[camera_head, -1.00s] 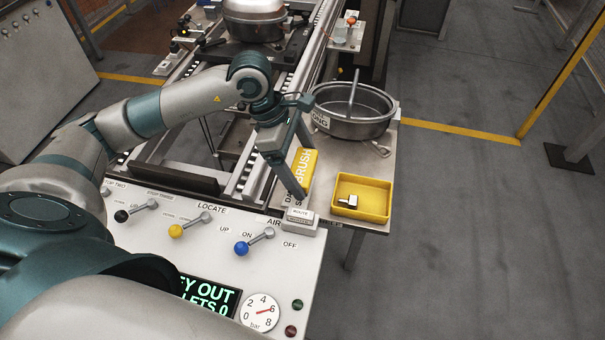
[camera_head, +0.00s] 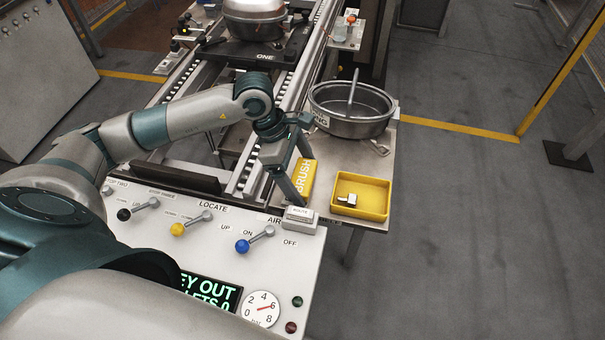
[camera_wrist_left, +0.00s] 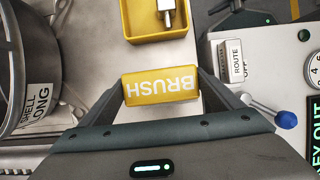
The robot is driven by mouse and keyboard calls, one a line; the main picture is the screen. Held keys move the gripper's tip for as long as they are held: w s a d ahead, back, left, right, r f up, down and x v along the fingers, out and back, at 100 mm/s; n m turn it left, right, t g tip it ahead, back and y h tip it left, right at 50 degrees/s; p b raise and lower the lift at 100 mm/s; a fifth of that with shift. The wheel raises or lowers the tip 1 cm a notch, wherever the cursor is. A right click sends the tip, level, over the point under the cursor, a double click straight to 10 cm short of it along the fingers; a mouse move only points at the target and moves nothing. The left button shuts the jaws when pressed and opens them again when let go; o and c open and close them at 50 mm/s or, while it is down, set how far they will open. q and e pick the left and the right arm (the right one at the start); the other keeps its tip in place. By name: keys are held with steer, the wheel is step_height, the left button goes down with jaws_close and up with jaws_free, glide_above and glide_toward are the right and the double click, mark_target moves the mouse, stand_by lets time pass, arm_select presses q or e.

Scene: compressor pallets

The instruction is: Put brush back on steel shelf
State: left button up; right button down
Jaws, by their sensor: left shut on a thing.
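The brush is a yellow block lettered BRUSH (camera_head: 305,180), at the left part of the small steel shelf (camera_head: 372,160) beside the conveyor. My left gripper (camera_head: 299,196) is shut on it from above. In the left wrist view the brush (camera_wrist_left: 160,88) lies between the two fingers of my left gripper (camera_wrist_left: 162,90), its lettering upside down. The fingers hide part of it in the head view. I cannot tell whether its underside touches the shelf. My right gripper is not in view.
A yellow tray (camera_head: 338,205) with a small dark and metal part stands right of the brush. A round steel pan (camera_head: 320,118) stands behind. A small ROUTE box (camera_head: 299,219) is close in front, on the control panel (camera_head: 215,255) with its levers. Free floor lies right.

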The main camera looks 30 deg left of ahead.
arm_select(q)
steer(key=shift+f, duration=0.15)
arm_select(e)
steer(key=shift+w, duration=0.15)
arm_select(q)
steer(key=o, duration=0.9)
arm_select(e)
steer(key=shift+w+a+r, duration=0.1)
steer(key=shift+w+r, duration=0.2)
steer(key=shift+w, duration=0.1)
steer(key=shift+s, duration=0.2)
arm_select(q)
steer(key=shift+r, duration=0.25)
steer(key=shift+a+r, duration=0.2)
steer(key=shift+r, duration=0.15)
steer(key=b+v, duration=0.2)
steer(key=v, duration=0.9)
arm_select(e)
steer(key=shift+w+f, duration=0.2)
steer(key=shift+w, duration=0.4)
